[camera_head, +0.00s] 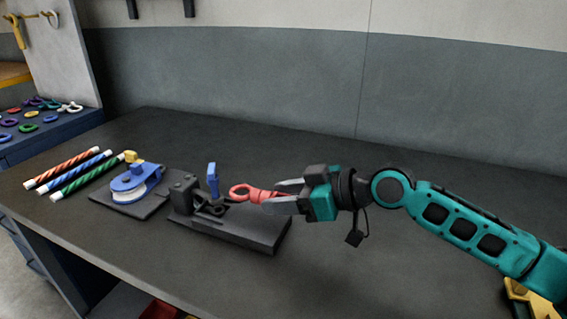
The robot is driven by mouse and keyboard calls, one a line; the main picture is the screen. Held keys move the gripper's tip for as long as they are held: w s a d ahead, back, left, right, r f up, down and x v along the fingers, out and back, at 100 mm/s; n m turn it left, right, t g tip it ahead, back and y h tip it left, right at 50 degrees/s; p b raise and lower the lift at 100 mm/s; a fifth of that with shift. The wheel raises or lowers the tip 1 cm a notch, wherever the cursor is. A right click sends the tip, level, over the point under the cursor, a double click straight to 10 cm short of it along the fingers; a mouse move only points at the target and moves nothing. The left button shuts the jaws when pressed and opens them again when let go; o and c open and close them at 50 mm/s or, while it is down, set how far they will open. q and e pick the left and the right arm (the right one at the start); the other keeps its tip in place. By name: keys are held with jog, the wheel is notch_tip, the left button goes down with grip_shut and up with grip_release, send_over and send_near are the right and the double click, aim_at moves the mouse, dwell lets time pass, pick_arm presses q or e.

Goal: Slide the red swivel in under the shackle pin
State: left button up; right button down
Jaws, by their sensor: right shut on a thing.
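The red swivel (252,193) has a ring at its left end and is held level above a dark base block (254,231). My right gripper (284,195) is shut on the swivel's right end. The swivel's ring points left, close to a blue upright piece (212,179) and a dark shackle (211,207) on the block. I cannot tell whether the ring touches the shackle or is under the pin. The pin itself is hard to make out. My left gripper is not in view.
A blue device with a white roll (136,184) stands on a dark plate left of the block. Several striped rods (80,178) lie at the far left. The bench behind and right is clear.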

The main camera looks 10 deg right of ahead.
aim_at(253, 220)
jog(key=shift+f, duration=0.85)
jog(key=shift+f+b, duration=1.4)
jog(key=shift+f, duration=0.1)
jog(key=shift+a+r, duration=0.15)
jog(key=shift+w+a+p, duration=0.15)
jog(key=shift+w+a, duration=0.4)
jog(key=shift+a, duration=0.3)
jog(key=shift+w+a+p, duration=0.15)
jog(key=shift+w+a, duration=0.45)
jog(key=shift+a, duration=0.2)
jog(key=shift+w+a+p, duration=0.15)
jog(key=shift+w+a, duration=0.4)
jog(key=shift+a, duration=0.3)
jog(key=shift+a, duration=0.1)
jog(key=shift+c, duration=2.4)
grip_release()
jog(key=shift+f, duration=0.25)
